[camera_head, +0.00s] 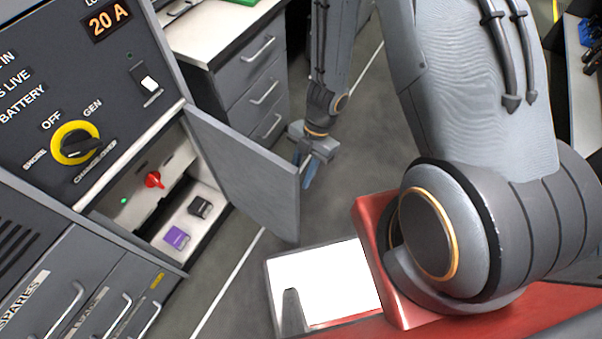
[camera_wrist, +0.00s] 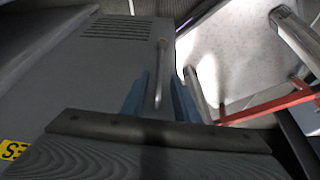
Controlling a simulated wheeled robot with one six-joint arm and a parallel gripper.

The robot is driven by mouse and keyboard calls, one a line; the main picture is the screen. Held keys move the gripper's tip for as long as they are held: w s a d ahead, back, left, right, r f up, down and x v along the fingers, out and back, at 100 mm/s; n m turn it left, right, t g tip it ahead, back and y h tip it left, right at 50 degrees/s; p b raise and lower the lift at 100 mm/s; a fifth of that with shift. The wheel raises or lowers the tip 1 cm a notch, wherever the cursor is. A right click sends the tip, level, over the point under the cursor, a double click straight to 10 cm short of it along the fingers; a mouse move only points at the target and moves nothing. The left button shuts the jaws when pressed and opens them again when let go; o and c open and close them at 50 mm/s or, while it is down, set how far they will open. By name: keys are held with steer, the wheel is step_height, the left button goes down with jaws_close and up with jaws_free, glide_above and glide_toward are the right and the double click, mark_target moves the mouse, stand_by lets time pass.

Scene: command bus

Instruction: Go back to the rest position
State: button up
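My gripper (camera_head: 312,170) hangs beside the free edge of the open grey cabinet door (camera_head: 255,180), partly on its far side. In the wrist view its two blue fingers (camera_wrist: 160,98) stand apart. A slim metal handle (camera_wrist: 159,70) shows between them on a grey vented panel (camera_wrist: 90,65), with gaps on either side. I cannot tell how deep the handle sits between the fingers. I see nothing held. The rest of my arm reaches over from the right of the head view.
The open compartment holds a red rotary switch (camera_head: 154,180), a purple block (camera_head: 177,237) and a black block (camera_head: 200,207). A panel with a yellow-ringed selector (camera_head: 75,142) stands above. A drawer unit (camera_head: 250,75) stands behind. Grey floor (camera_head: 345,195) is clear right of the door.

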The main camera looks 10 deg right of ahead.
stand_by(0.3)
steer(key=w+d+r+m+t+h+p, duration=0.1)
steer(key=w+d+r+m+t, duration=0.1)
steer(key=w+d+r+m, duration=0.3)
steer(key=w+d+r+m+t+h, duration=0.1)
steer(key=w+r+m+h, duration=0.15)
steer(key=r, duration=0.45)
steer(key=w+d+r+m+t+h+p, duration=0.1)
steer(key=w+d+r+m+t, duration=0.1)
steer(key=w+d+r+m, duration=0.3)
steer(key=s+d+r+m, duration=0.2)
steer(key=s+r+m, duration=0.45)
steer(key=r, duration=0.25)
steer(key=s+a+r+m+g+y+p, duration=0.1)
steer(key=s+a+r+m, duration=0.3)
steer(key=s, duration=0.5)
step_height(320, 180, up, 3)
steer(key=m+g, duration=0.1)
steer(key=m, duration=0.1)
steer(key=shift+s+a+r+m, duration=0.15)
steer(key=shift+s+r+m, duration=0.1)
steer(key=shift+m, duration=0.15)
steer(key=shift+f, duration=0.1)
